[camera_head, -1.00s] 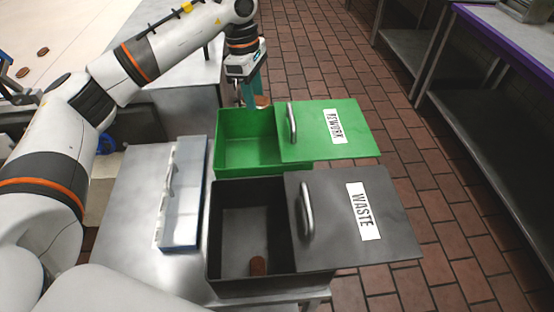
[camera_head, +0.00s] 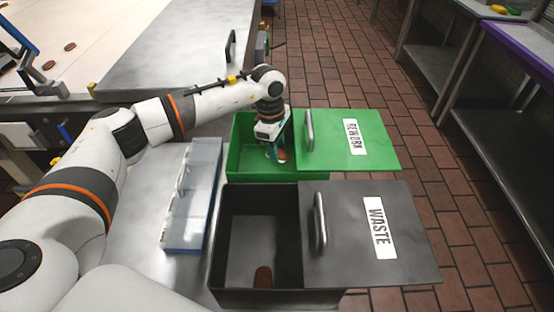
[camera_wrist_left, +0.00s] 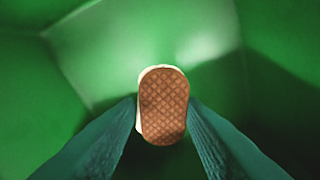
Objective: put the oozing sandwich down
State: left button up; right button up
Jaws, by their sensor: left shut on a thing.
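The sandwich (camera_wrist_left: 163,105) is a brown waffle-patterned biscuit with pale cream showing along its left edge in the left wrist view. My left gripper (camera_wrist_left: 162,118) is shut on it, one teal finger on each side. In the head view the left gripper (camera_head: 277,152) points down inside the open part of the green REWORK bin (camera_head: 240,160), and the sandwich (camera_head: 282,155) shows at its fingertips. Green walls and floor surround it in the wrist view. The gap between sandwich and bin floor is hard to judge. My right gripper is not in view.
The green lid (camera_head: 350,140) covers the bin's right part, with an upright handle (camera_head: 309,130) near the gripper. The dark WASTE bin (camera_head: 235,225) in front holds one brown sandwich (camera_head: 263,277). A clear-topped blue-edged box (camera_head: 192,195) stands left.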

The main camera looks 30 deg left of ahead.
aim_at(277, 170)
pick_arm(q)
notch_tip(277, 170, down, 5)
jog(key=shift+f+p, duration=0.15)
jog(key=shift+p, duration=0.2)
jog(key=shift+f, duration=0.2)
jog(key=o, duration=1)
jog(key=shift+c, duration=0.2)
jog(key=shift+r, duration=0.1)
